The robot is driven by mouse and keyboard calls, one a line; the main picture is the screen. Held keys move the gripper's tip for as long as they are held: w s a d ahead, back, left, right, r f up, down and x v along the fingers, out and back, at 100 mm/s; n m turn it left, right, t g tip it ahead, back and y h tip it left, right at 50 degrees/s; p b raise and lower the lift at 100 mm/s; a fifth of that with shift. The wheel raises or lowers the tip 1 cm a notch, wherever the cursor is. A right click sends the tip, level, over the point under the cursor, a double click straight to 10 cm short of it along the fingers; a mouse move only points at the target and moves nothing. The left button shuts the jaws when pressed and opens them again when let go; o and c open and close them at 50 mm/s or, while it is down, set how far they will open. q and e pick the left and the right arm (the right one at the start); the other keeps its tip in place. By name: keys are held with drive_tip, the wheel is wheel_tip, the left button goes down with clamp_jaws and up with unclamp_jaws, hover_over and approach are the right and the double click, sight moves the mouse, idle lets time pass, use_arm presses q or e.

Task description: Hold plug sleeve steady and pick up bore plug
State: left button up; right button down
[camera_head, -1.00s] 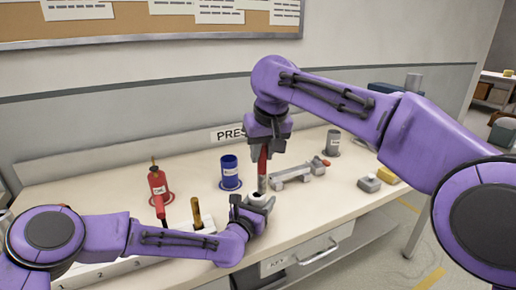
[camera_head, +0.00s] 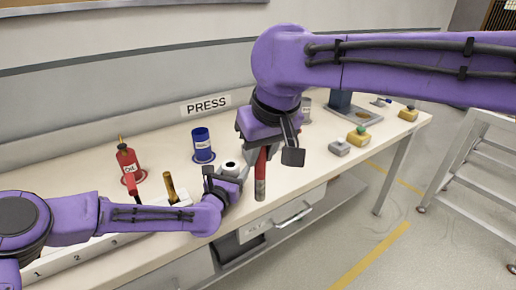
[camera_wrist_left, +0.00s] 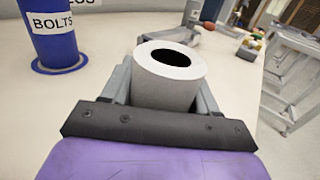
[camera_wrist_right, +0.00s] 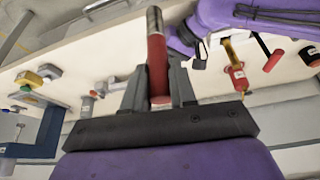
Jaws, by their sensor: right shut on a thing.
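The plug sleeve (camera_head: 231,165) is a pale grey hollow cylinder standing upright near the table's front edge. My left gripper (camera_head: 222,183) has its fingers on both sides of it; the left wrist view shows the sleeve (camera_wrist_left: 168,85) between them with its dark bore empty. The bore plug (camera_head: 261,175) has a red handle and a steel end. My right gripper (camera_head: 271,145) is shut on the red handle and holds the plug, steel end down, to the right of the sleeve and apart from it. The right wrist view shows the plug (camera_wrist_right: 156,60) between the fingers.
A blue bolts cup (camera_head: 202,145) and a red oil bottle (camera_head: 128,165) stand at the left. A brass-coloured piece (camera_head: 170,187) stands in a numbered white tray. A grey block (camera_head: 339,147) and a yellow block (camera_head: 358,136) lie at the right. A drawer handle (camera_head: 293,216) juts below.

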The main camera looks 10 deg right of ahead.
use_arm(q)
drive_tip(key=o, duration=0.3)
